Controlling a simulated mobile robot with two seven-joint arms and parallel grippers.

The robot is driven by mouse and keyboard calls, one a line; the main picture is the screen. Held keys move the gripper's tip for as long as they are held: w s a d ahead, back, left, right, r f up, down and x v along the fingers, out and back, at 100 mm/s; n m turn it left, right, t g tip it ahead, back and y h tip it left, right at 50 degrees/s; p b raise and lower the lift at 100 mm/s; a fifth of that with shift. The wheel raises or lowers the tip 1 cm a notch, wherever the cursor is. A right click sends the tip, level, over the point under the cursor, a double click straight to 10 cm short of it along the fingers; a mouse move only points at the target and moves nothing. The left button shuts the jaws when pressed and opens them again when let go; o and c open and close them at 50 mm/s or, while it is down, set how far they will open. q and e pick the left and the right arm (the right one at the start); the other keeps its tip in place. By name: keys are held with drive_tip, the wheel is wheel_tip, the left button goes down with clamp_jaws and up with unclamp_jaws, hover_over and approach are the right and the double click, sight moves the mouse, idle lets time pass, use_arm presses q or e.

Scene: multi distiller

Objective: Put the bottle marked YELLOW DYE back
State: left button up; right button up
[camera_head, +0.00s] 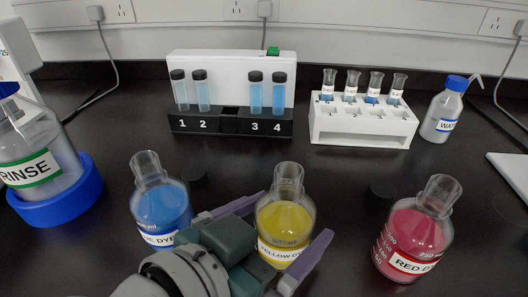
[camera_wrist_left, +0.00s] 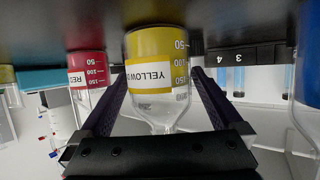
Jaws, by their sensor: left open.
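The YELLOW DYE bottle (camera_head: 284,228) stands upright on the black bench, uncapped, holding yellow liquid. In the left wrist view, which is upside down, the YELLOW DYE bottle (camera_wrist_left: 157,75) sits between the two fingers. My left gripper (camera_head: 268,238) is open, with one purple finger on each side of the bottle. It also shows in the left wrist view (camera_wrist_left: 157,95). I cannot tell whether either finger touches the glass. My right gripper is not in view.
The blue dye bottle (camera_head: 160,205) stands close left of my gripper; the RED DYE bottle (camera_head: 414,232) stands right. Dark caps lie behind them (camera_head: 382,190). A numbered vial rack (camera_head: 230,122), white tube rack (camera_head: 362,128), wash bottle (camera_head: 442,112) and RINSE bottle (camera_head: 38,160) stand farther back.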

sight(266, 236)
use_arm(q)
drive_tip(key=p+v, duration=0.1)
drive_tip(key=v, duration=0.8)
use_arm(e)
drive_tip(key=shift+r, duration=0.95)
use_arm(q)
drive_tip(key=shift+s+a+f+g, duration=0.15)
drive_tip(key=shift+a+f+g, duration=0.15)
drive_tip(key=shift+g, duration=0.2)
drive_tip(key=s+a+g+y, duration=0.1)
drive_tip(key=a, duration=0.1)
drive_tip(key=s+a+f+n+g+y, duration=0.1)
drive_tip(key=a, duration=0.1)
drive_tip(key=s+a+n+g+y, duration=0.1)
drive_tip(key=s+a+y, duration=0.1)
drive_tip(key=shift+a+f+g, duration=0.35)
drive_tip(key=shift+g, duration=0.05)
drive_tip(key=s+a+n+g+y, duration=0.1)
drive_tip(key=a, duration=0.1)
drive_tip(key=s+a+y, duration=0.1)
drive_tip(key=s+a, duration=0.1)
drive_tip(key=s+a+n+g+y, duration=0.1)
drive_tip(key=a, duration=0.1)
drive_tip(key=shift+s+r+n+g, duration=0.1)
drive_tip(key=shift+s+n+g, duration=0.2)
drive_tip(key=shift+s, duration=0.1)
drive_tip(key=shift+s+a, duration=0.2)
drive_tip(key=shift+s, duration=0.1)
